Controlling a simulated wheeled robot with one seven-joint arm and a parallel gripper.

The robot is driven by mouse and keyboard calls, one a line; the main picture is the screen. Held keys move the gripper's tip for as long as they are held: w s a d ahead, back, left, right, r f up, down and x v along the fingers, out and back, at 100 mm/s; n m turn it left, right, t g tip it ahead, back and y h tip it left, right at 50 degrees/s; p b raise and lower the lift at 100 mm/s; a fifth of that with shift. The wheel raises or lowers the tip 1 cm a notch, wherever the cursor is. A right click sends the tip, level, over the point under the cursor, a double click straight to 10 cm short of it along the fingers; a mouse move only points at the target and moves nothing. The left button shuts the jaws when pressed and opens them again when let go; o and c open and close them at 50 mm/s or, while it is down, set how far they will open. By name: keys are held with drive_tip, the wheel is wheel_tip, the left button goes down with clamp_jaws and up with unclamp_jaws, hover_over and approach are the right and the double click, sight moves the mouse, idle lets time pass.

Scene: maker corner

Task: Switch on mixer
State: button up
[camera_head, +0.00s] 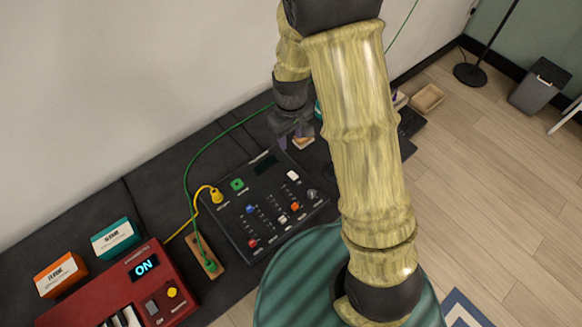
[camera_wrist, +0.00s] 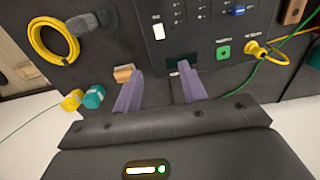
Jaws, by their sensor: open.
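The display shows no lit text. My gripper (camera_head: 291,133) is past the mixer's display edge, up from the panel in the picture. In the wrist view its two purple fingers (camera_wrist: 162,72) are apart and empty. The mixer (camera_wrist: 202,32) lies ahead there, with the display (camera_wrist: 182,60) just beyond the fingertips and the white button (camera_wrist: 158,31) farther on. Contact cannot be told.
A yellow plug (camera_head: 216,196) and green cable (camera_head: 188,160) run beside the mixer. A red keyboard (camera_head: 125,290) reading "ON" and teal (camera_head: 115,238) and orange (camera_head: 61,274) boxes stand at left. A coiled yellow cable (camera_wrist: 45,41) and small wooden block (camera_wrist: 124,73) lie near my gripper.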

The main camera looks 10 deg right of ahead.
sight(291, 173)
wheel_tip(291, 173, down, 17)
drive_tip(key=shift+f+p, duration=0.2)
drive_tip(key=shift+p, duration=1)
clamp_jaws()
